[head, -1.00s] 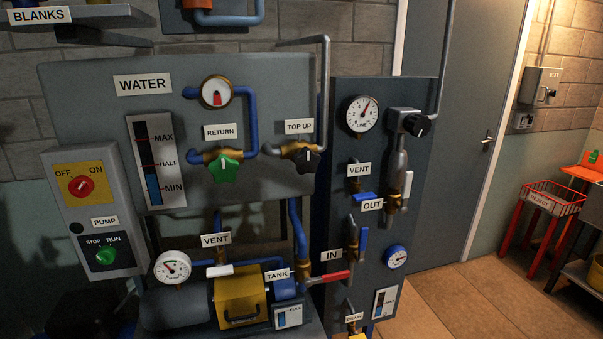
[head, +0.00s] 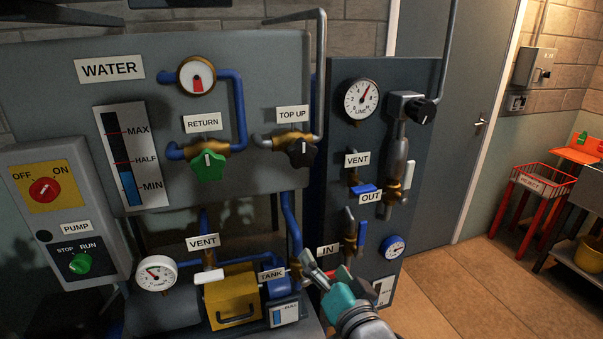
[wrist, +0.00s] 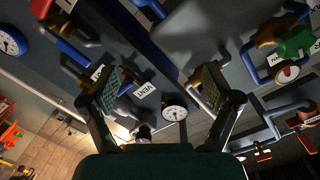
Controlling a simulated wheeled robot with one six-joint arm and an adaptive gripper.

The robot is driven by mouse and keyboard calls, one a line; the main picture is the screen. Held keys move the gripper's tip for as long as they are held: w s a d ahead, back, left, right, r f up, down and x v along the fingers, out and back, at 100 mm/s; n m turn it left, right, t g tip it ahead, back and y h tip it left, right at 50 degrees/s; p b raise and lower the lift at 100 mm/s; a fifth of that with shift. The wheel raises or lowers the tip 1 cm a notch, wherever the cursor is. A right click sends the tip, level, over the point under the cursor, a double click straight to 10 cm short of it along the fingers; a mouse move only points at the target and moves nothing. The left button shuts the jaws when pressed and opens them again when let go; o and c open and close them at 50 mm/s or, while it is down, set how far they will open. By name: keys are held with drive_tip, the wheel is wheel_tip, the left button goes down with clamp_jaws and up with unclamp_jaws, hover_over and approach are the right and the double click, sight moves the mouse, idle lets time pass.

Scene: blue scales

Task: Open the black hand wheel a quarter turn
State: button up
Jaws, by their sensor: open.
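The black hand wheel (head: 303,152) sits on a brass valve under the TOP UP label (head: 293,114), at the right end of the water panel. My gripper (head: 307,266) shows in the head view at the lower middle, below the wheel and apart from it, near the IN label. In the wrist view my gripper (wrist: 158,80) has its two fingers spread wide, with nothing held between them. The black wheel cannot be made out clearly there; the right finger may cover it.
A green hand wheel (head: 208,165) is left of the black one, under RETURN. The dark panel (head: 338,110) to the right carries a line gauge (head: 361,98), a black knob (head: 423,111) and blue-handled valves. A yellow box (head: 233,299) is below.

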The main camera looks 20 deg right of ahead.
sight(303, 157)
drive_tip(key=w+r+m, duration=0.3)
drive_tip(key=r, duration=1.4)
drive_tip(key=shift+t, duration=0.4)
drive_tip(key=w, duration=1.1)
drive_tip(key=shift+w, duration=0.1)
drive_tip(key=c, duration=1.1)
